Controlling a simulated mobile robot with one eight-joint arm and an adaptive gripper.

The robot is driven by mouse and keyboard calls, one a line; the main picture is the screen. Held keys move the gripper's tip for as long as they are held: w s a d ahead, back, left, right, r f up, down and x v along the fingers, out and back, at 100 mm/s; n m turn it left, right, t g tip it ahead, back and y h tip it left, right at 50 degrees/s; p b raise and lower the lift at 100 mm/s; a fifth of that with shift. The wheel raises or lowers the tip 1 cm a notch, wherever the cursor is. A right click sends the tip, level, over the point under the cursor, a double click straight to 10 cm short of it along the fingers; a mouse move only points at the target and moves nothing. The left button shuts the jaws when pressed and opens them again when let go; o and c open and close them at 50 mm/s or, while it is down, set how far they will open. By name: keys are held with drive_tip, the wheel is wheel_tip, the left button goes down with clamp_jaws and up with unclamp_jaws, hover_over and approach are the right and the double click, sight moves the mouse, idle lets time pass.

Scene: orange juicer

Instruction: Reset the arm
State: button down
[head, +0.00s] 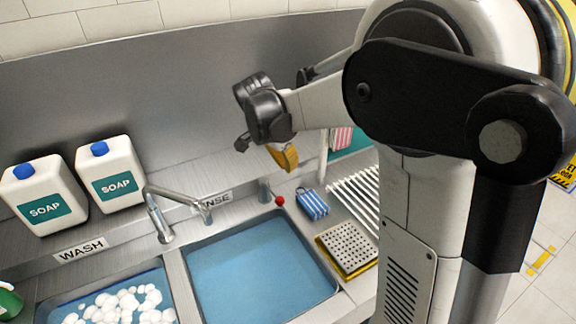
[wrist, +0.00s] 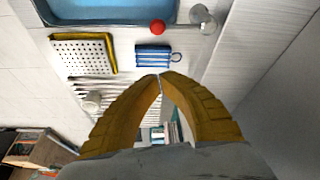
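My gripper (head: 284,157) hangs above the back of the sink counter, near the grey back wall, with the arm reaching left from the right side of the head view. In the wrist view its two yellow fingers (wrist: 162,77) curve inward and their tips meet. Nothing shows held between them. A gap between the curved fingers shows the white rack's bars and other things behind. The gripper is well clear of the counter.
A tap (head: 162,215) and two soap bottles (head: 110,173) stand left. The wash basin (head: 48,308) holds foam.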

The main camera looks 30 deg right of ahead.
drive_tip(key=s+a+f+n+t+y+b, duration=0.1)
drive_tip(key=s+a+n, duration=0.4)
drive_tip(key=s, duration=0.5)
drive_tip(key=s+a+f+n+t+y+b, duration=0.1)
drive_tip(key=s+a+n+t+y+b, duration=0.2)
drive_tip(key=s+n, duration=0.6)
drive_tip(key=s+a+t+b, duration=0.1)
drive_tip(key=a+b, duration=0.1)
drive_tip(key=shift+a+f+n+t+b, duration=0.15)
drive_tip(key=shift+n+t+b, duration=0.2)
drive_tip(key=shift+n+t, duration=0.05)
